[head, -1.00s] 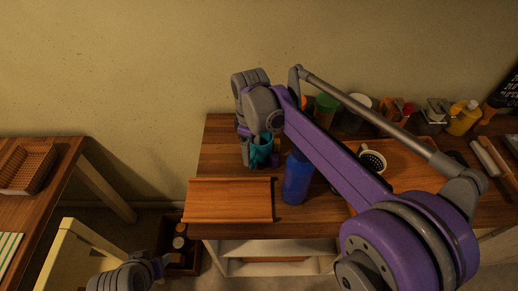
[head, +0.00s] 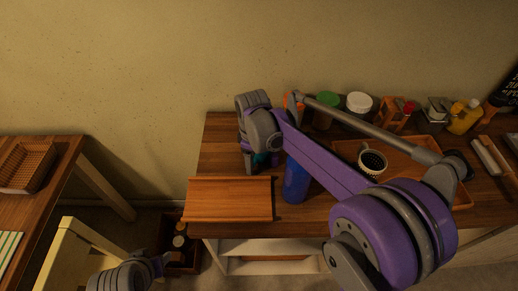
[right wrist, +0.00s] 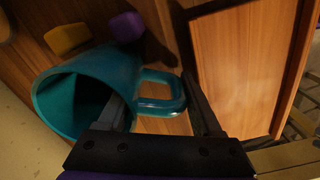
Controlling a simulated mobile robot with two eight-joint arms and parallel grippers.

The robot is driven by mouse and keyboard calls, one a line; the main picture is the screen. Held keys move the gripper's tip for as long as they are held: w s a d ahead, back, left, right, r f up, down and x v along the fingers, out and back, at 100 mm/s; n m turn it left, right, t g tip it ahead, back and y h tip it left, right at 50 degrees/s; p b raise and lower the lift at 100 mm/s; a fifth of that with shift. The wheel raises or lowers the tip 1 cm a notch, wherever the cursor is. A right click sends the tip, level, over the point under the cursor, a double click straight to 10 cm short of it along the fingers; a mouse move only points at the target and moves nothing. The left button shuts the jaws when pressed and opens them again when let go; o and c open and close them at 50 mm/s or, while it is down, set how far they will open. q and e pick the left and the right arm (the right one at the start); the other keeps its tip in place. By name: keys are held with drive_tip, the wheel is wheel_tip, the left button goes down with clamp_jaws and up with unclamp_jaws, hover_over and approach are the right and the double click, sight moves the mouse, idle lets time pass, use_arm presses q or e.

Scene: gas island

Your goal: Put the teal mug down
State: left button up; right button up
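The teal mug (right wrist: 106,82) fills the left of the right wrist view. Its open mouth faces lower left there and its handle lies between the two dark fingers. My right gripper (right wrist: 158,100) appears shut across the handle, one finger at the mug's wall and one at the handle's outer edge. In the head view the mug (head: 261,159) is a small teal patch, mostly hidden by my right gripper (head: 255,162), low over the table's left part. Whether its base touches the table is hidden. My left gripper (head: 163,265) is at the bottom left, its fingers unclear.
A blue cup (head: 296,182) stands right of the mug, and a wooden board (head: 228,200) lies in front. A yellow item (right wrist: 68,38) and a purple item (right wrist: 127,27) are close to the mug. A tray holds a white mug (head: 372,163); several containers line the back.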

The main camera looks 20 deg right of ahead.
clamp_jaws()
wheel_tip(320, 180, up, 10)
drive_tip(key=shift+p, duration=0.3)
idle(0.3)
